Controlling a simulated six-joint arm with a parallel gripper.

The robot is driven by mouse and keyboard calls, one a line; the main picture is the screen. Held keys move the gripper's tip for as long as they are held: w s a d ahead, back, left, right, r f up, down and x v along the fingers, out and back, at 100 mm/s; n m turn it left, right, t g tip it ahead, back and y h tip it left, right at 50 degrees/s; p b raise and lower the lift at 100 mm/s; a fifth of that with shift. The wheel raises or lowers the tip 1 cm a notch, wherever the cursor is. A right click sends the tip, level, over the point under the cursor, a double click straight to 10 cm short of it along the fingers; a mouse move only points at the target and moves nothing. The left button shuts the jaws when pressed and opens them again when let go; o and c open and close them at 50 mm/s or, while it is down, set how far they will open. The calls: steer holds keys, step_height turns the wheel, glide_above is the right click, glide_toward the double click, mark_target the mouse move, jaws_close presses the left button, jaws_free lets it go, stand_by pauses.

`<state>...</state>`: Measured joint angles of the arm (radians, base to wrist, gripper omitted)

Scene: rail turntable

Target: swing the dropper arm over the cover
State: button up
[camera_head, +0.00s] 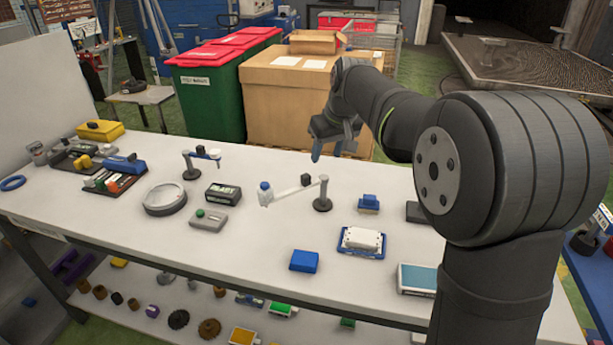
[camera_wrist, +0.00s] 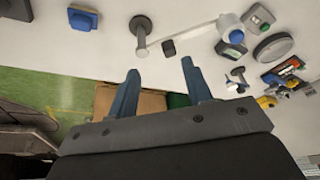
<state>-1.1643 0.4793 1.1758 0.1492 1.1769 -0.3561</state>
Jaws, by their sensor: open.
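The dropper arm (camera_head: 295,192) is a white bar on a dark round-based post (camera_head: 322,195), with a white, blue-capped bottle (camera_head: 265,193) at its left end. In the wrist view the bar (camera_wrist: 185,32) runs right from the post (camera_wrist: 141,30) to the bottle (camera_wrist: 228,22). I cannot tell for sure which thing is the cover; a white ribbed piece (camera_head: 362,239) on a blue plate sits right of and nearer than the post. My gripper (camera_head: 328,145) is open and empty, above the far side of the table behind the post. It also shows in the wrist view (camera_wrist: 160,70).
A black knob-like block (camera_head: 306,179) stands near the bar. A grey round turntable (camera_head: 165,199), a black labelled box (camera_head: 223,193) and a smaller post (camera_head: 190,168) stand to the left. Blue blocks (camera_head: 304,261) (camera_head: 369,202) lie nearby. Bare white tabletop surrounds the post.

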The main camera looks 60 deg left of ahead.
step_height(320, 180, up, 4)
steer(key=a+f+n, duration=0.1)
steer(key=a, duration=0.1)
glide_toward(307, 176)
steer(key=x, duration=0.9)
steer(key=shift+a+f, duration=0.1)
steer(key=shift+f, duration=0.2)
steer(key=shift+c, duration=0.3)
steer(key=shift+y, duration=0.3)
jaws_close()
